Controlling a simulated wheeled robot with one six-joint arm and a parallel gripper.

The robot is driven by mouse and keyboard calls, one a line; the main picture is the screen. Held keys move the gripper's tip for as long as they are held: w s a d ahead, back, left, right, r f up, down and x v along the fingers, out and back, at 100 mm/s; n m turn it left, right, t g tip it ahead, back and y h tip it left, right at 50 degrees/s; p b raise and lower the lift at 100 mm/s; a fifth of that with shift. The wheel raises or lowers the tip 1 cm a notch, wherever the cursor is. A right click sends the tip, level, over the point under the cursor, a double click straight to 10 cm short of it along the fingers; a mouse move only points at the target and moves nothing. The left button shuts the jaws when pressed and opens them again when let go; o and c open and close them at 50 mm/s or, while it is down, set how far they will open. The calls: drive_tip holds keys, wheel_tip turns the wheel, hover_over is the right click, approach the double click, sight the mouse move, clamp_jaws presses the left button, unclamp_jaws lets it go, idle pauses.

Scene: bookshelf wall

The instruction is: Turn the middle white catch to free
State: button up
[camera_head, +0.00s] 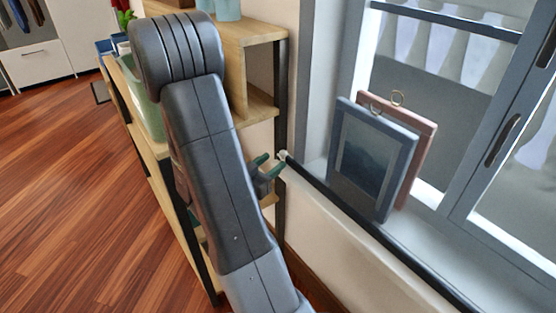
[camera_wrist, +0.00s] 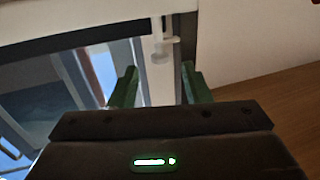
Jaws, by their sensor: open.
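A small white catch (camera_wrist: 162,48) shows in the wrist view, hanging down from a pale upright strip near the window corner. It lies ahead of my gripper (camera_wrist: 160,80), whose green fingers stand apart on either side below it, with nothing held between them. I cannot tell whether finger and catch touch. Other white catches are not clearly in view.
The dark rail (camera_head: 370,225) runs along the window sill. Two framed pictures, one blue-grey (camera_head: 368,165) and one pink (camera_head: 418,150), lean on the sill to the right. A wooden shelf (camera_head: 262,105) stands close behind my arm. The floor (camera_head: 70,190) at left is clear.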

sight(281, 155)
drive_tip(key=shift+x, duration=1.85)
